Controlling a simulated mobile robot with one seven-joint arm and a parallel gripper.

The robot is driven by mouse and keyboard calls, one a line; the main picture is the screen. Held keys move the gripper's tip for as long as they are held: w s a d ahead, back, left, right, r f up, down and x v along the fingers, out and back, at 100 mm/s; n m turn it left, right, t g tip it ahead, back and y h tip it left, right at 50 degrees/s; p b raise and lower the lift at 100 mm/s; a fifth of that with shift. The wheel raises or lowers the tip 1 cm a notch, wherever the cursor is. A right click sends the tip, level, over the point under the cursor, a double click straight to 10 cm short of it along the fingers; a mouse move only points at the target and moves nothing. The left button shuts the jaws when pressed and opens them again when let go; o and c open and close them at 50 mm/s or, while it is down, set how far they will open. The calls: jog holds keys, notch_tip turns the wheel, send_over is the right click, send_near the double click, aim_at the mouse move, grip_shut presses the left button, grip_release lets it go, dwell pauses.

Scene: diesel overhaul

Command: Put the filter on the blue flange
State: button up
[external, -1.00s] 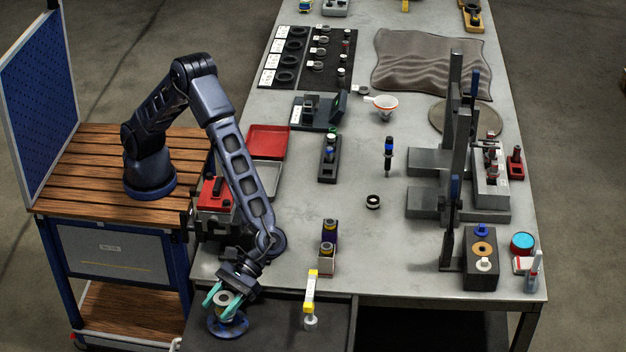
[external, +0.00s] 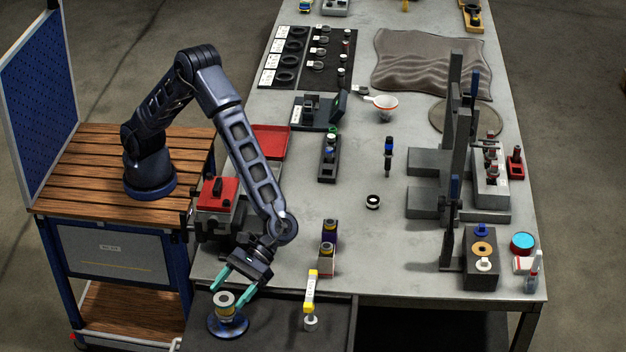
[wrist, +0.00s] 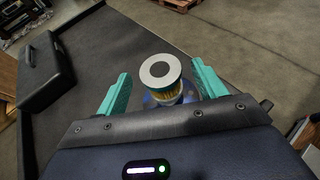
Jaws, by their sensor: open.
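The filter (external: 224,307) is a short cylinder with a pale, grey-centred top and yellowish side. It stands upright on the blue flange (external: 228,328), a round blue disc on the dark lower surface at the front. In the wrist view the filter (wrist: 160,72) stands between and beyond my fingertips, and its base hides most of the blue flange (wrist: 150,101). My gripper (external: 229,294) is open, its teal fingers spread with gaps on both sides of the filter. It holds nothing. Whether the filter sits fully down on the flange is hard to tell.
A yellow-and-white upright part (external: 310,295) stands right of the flange on the dark surface (external: 338,332). A small holder with dark, yellow-topped parts (external: 328,248) is on the table edge behind. A red-topped box (external: 217,194) stands near my arm.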

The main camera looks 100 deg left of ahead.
jog(key=w+a+r+m+t+y, duration=0.15)
jog(key=a+r, duration=0.35)
jog(key=a, duration=0.6)
jog(key=w+a+r+m+t+y, duration=0.15)
jog(key=a+r, duration=0.45)
jog(key=a, duration=0.6)
jog(key=s+a+r+m+t+y, duration=0.1)
jog(key=s+a+r+m+t, duration=0.1)
jog(key=a, duration=0.7)
jog(key=s+a+r+m+t+y, duration=0.1)
jog(key=s+a+r+t, duration=0.15)
jog(key=a, duration=0.65)
jog(key=s+a+m+t+y, duration=0.1)
jog(key=s+a+y, duration=0.1)
jog(key=s+a, duration=0.4)
jog(key=s+a+f+m+t+y, duration=0.1)
jog(key=s+a+m+t+y, duration=0.1)
jog(key=s+a, duration=0.5)
jog(key=s+a+f+m+t+y, duration=0.1)
jog(key=s+a, duration=0.5)
jog(key=a, duration=1)
jog(key=shift+s+f+m+t+y, duration=0.15)
jog(key=shift+s+m+t+y, duration=0.2)
jog(key=shift+m+y, duration=0.25)
